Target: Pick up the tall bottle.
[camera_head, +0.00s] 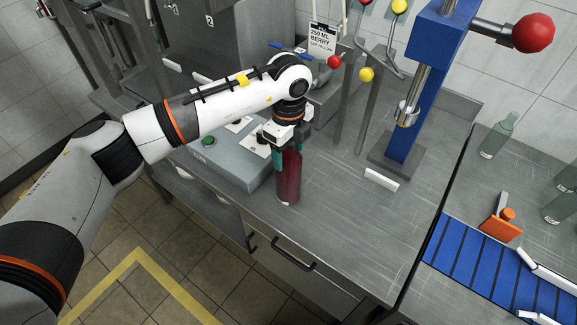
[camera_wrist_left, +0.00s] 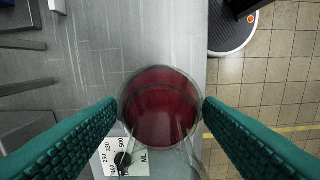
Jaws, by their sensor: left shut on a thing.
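The tall bottle (camera_head: 288,178) holds dark red liquid and stands upright near the front edge of the steel counter in the head view. My left gripper (camera_head: 279,160) comes down on it from above, with its green fingers around its upper part. In the left wrist view the bottle (camera_wrist_left: 160,108) shows from above as a round red shape, with the textured fingers of my left gripper (camera_wrist_left: 160,112) pressed to both sides. The gripper is shut on the bottle. Whether the base touches the counter is hard to tell. My right gripper is not in view.
A grey control box (camera_head: 225,155) with a green button lies left of the bottle. A blue post (camera_head: 410,90) with a red ball handle stands behind to the right. A blue conveyor (camera_head: 490,265) and clear bottles (camera_head: 497,136) are farther right. The counter (camera_head: 350,235) right of the bottle is clear.

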